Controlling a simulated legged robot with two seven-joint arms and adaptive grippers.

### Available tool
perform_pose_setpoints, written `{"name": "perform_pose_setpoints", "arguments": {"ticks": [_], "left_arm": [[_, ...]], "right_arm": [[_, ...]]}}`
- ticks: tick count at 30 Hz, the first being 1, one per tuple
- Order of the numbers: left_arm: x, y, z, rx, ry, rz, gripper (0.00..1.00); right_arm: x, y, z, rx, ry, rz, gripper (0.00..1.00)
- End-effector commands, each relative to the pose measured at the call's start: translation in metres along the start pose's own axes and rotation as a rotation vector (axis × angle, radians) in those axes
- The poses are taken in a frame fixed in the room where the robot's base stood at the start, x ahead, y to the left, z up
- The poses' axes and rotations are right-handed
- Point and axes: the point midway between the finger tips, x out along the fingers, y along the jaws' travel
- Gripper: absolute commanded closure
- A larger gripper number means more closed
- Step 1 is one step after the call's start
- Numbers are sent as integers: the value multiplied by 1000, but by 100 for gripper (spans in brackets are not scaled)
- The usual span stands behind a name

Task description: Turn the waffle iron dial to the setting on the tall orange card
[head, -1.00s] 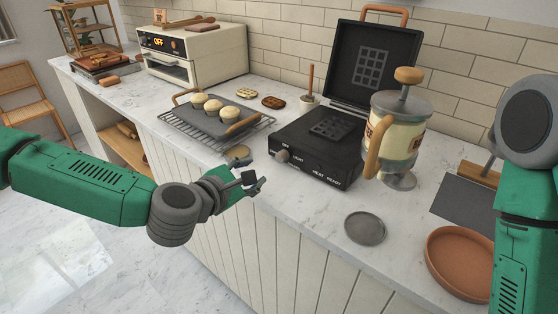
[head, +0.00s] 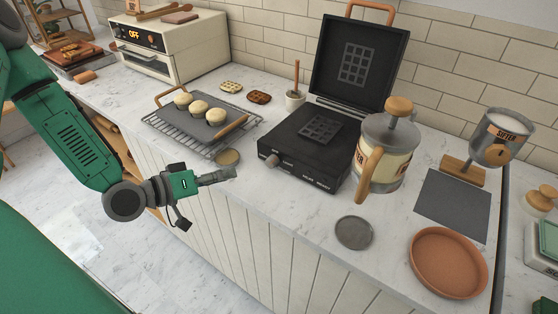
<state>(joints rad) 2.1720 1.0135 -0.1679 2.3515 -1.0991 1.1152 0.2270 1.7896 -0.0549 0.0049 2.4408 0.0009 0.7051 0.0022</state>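The black waffle iron (head: 335,172) stands on the counter with its lid (head: 330,60) open. Its dial (head: 271,160) is a small knob at the left end of the front face; its pointer is too small to read. A small orange upright piece (head: 132,6) stands on the oven, cut by the top edge; I cannot tell if it is the tall orange card. My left gripper (head: 228,173) is in front of the counter, left of and slightly below the dial and apart from it. Its fingers point right and overlap, hiding any gap. My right gripper is out of view.
A grey disc (head: 354,233) and terracotta dish (head: 449,262) lie in front right.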

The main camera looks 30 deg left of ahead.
Motion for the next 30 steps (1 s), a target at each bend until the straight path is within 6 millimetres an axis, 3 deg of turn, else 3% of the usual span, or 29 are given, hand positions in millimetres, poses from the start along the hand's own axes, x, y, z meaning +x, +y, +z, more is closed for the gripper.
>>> {"name": "perform_pose_setpoints", "arguments": {"ticks": [12, 18, 24, 30], "left_arm": [[83, -5, 1, -3, -3, 2, 66], [114, -4, 0, -5, -2, 2, 66], [128, -2, 0, -6, 0, 1, 66], [128, -3, 0, -7, 0, 1, 66]], "right_arm": [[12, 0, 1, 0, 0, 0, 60], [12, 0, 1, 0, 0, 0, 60], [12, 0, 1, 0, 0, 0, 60], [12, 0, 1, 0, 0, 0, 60]]}}
